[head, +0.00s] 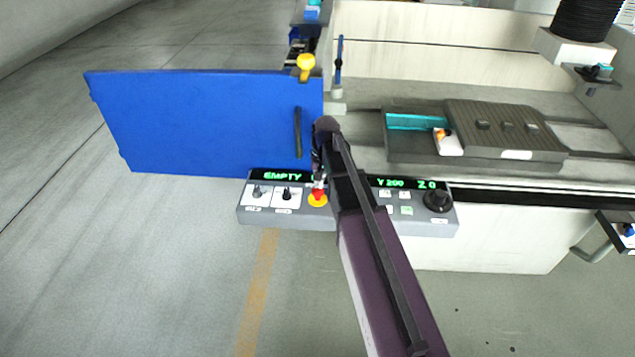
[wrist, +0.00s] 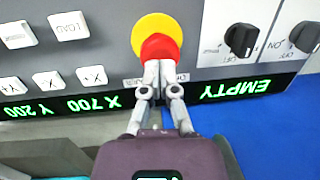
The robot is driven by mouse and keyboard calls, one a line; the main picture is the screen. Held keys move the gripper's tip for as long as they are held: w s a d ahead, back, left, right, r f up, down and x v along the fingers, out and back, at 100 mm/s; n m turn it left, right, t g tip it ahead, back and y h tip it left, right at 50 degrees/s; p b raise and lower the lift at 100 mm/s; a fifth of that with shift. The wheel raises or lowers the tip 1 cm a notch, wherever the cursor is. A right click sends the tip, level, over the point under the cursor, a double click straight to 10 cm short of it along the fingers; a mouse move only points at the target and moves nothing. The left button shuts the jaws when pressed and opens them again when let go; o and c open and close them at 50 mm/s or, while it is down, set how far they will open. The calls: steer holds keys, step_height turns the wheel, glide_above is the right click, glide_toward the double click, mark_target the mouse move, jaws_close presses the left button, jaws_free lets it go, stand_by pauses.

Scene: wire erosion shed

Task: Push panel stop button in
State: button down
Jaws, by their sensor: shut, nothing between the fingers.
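The panel stop button (wrist: 161,47) is a red mushroom head on a round yellow base, set in the grey control panel (wrist: 200,16). In the head view the red button (head: 317,194) shows left of my forearm, near the middle of the panel. My gripper (wrist: 158,66) is shut and empty. Its fingertips are at the red head's lower edge in the wrist view and overlap it slightly; I cannot tell whether they touch it. How far the button is pressed cannot be seen.
Two black rotary switches (wrist: 241,39) and several white keys (wrist: 68,26) flank the button. A black knob (head: 438,201) sits at the panel's right end. A blue door (head: 210,120) stands behind the panel, with the machine table (head: 400,150) to its right. Floor in front is clear.

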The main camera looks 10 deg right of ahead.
steer(key=shift+f, duration=0.25)
stand_by(0.3)
steer(key=shift+s+f+b, duration=0.1)
steer(key=shift+f+b, duration=0.7)
steer(key=shift+b, duration=0.25)
steer(key=shift+s+a, duration=0.1)
steer(key=shift+s, duration=0.2)
steer(key=shift+w+f, duration=0.1)
steer(key=shift+f, duration=0.2)
steer(key=shift+r, duration=0.1)
steer(key=r+p, duration=0.1)
steer(key=r, duration=0.1)
steer(key=r+p, duration=0.1)
steer(key=p, duration=0.1)
steer(key=r+p, duration=0.2)
steer(key=shift+w+d+r, duration=0.3)
steer(key=shift+w+d, duration=0.05)
step_height(320, 180, up, 9)
steer(key=d+p, duration=0.1)
steer(key=p, duration=0.8)
steer(key=shift+w, duration=0.3)
steer(key=shift+f, duration=0.1)
